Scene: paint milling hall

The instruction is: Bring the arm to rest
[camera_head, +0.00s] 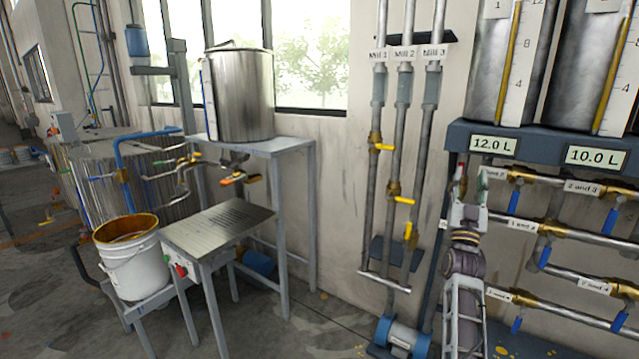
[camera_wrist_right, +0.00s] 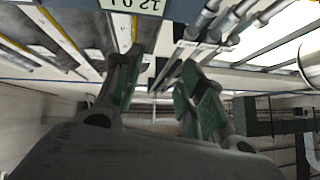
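My right arm (camera_head: 465,265) rises from the bottom of the head view, right of centre, in front of the pipe rack. Its gripper (camera_head: 462,180) points up, just below and left of the "12.0 L" sign. In the right wrist view the gripper (camera_wrist_right: 155,80) has its two green-padded fingers apart with nothing between them. The wrist picture is upside down. Whether the gripper touches the pipes behind it cannot be told. My left arm and gripper are not in view.
Pipes with blue-handled valves (camera_head: 544,257) run right of my right gripper, below the tank shelf (camera_head: 540,150). Vertical mill pipes (camera_head: 402,150) with yellow handles stand to its left. A metal table (camera_head: 218,226), white bucket (camera_head: 135,268) and steel tank (camera_head: 240,95) stand farther left.

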